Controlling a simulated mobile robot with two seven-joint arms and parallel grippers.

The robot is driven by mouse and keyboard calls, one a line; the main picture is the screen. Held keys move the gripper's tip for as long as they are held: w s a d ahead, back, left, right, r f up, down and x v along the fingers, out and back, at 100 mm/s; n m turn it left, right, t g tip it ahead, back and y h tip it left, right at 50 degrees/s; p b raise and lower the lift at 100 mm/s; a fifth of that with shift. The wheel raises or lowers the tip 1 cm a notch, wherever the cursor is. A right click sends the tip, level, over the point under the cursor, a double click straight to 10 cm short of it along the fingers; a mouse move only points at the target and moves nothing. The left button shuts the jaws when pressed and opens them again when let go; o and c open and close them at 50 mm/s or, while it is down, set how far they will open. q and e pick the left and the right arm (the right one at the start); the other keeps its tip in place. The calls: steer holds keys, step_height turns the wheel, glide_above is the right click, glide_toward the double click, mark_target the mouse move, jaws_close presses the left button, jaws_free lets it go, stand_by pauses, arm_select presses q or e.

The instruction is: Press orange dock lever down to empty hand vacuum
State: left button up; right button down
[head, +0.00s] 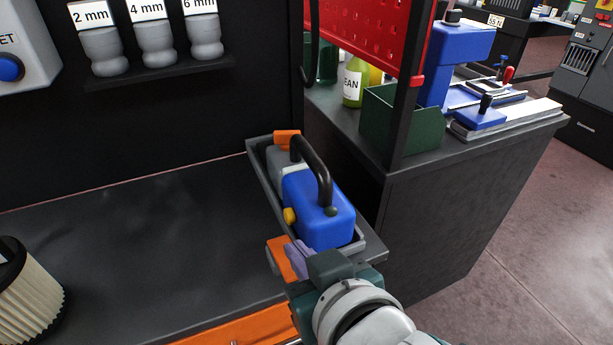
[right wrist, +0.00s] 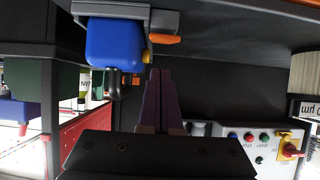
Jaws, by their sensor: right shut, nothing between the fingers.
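The blue hand vacuum (head: 318,215) with a black handle (head: 318,172) sits in a grey dock tray (head: 262,180) on the dark bench. It also shows in the right wrist view (right wrist: 115,42). The orange dock lever (head: 280,257) sticks out at the dock's near left corner; in the right wrist view the lever (right wrist: 165,39) is a flat orange tab beside the vacuum. My right gripper (head: 303,258) is shut and empty, its purple fingers overlapping the lever's right part in the head view. In the right wrist view its fingertips (right wrist: 160,70) appear short of the lever. Contact is unclear.
A pleated filter (head: 28,295) stands at the bench's left. A green bin (head: 400,120) and a red pegboard (head: 380,30) are on the right-hand bench.

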arm_select(q)
step_height(320, 180, up, 4)
steer(key=shift+f+p, duration=0.25)
steer(key=shift+p, duration=0.6)
arm_select(e)
steer(key=v, duration=1)
steer(key=shift+r, duration=0.15)
arm_select(q)
steer(key=shift+a, duration=0.15)
arm_select(e)
steer(key=s+d+r+m+g+h+p, duration=0.1)
steer(key=s+d+r+g+h+p, duration=0.1)
steer(key=s+d+r+g, duration=0.35)
steer(key=s+d+r+m+g+h+p, duration=0.1)
steer(key=s+d+r+g+h+p, duration=0.15)
steer(key=s+d, duration=0.45)
arm_select(q)
step_height(320, 180, up, 42)
steer(key=p, duration=3.8)
steer(key=shift+r, duration=0.2)
arm_select(e)
step_height(320, 180, up, 38)
steer(key=shift+w+d+y, duration=0.4)
steer(key=shift+d+y, duration=0.05)
steer(key=shift+d, duration=0.05)
